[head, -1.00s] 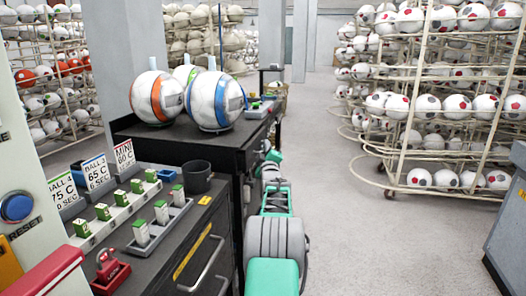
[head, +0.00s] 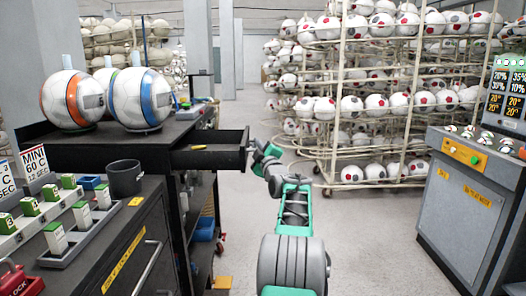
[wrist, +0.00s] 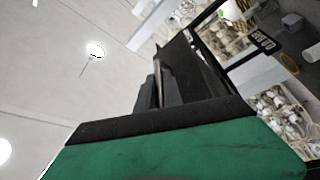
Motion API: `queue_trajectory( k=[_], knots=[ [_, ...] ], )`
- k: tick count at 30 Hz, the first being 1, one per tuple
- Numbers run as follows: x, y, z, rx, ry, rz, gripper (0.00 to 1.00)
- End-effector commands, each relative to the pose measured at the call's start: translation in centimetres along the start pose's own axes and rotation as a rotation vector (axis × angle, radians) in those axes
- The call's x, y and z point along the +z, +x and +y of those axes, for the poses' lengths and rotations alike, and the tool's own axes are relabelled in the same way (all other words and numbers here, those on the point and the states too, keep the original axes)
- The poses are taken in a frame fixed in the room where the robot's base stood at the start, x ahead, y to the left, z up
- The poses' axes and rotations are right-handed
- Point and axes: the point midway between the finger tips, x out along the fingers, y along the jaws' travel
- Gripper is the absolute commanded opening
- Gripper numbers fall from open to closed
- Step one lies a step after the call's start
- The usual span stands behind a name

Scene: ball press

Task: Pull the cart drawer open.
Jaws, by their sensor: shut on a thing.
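The dark cart (head: 160,136) stands left of centre in the head view, with two large balls on its top. Its drawer (head: 212,158) sticks out to the right and is open. My gripper (head: 251,147) is at the drawer's front end, shut on the drawer handle. The handle itself is mostly hidden by my gripper. The wrist view shows my gripper's dark fingers (wrist: 158,85) against a dark edge.
A dark cabinet (head: 130,245) with sample blocks and a black cup (head: 125,178) stands at the near left. A grey console (head: 470,200) is at the right. Ball racks (head: 370,120) line the back. Grey floor (head: 350,230) lies clear between.

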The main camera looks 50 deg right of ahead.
Motion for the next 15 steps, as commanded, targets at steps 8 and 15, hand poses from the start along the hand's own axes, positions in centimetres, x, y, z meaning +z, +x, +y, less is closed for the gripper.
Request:
queue_trajectory(
  k=[8, 15],
  knots=[
    [-0.14, 0.00, -0.17, -0.006, 0.004, 0.009, 0.00],
    [-0.02, -0.04, -0.07, -0.005, 0.004, 0.007, 0.12]
  ],
)
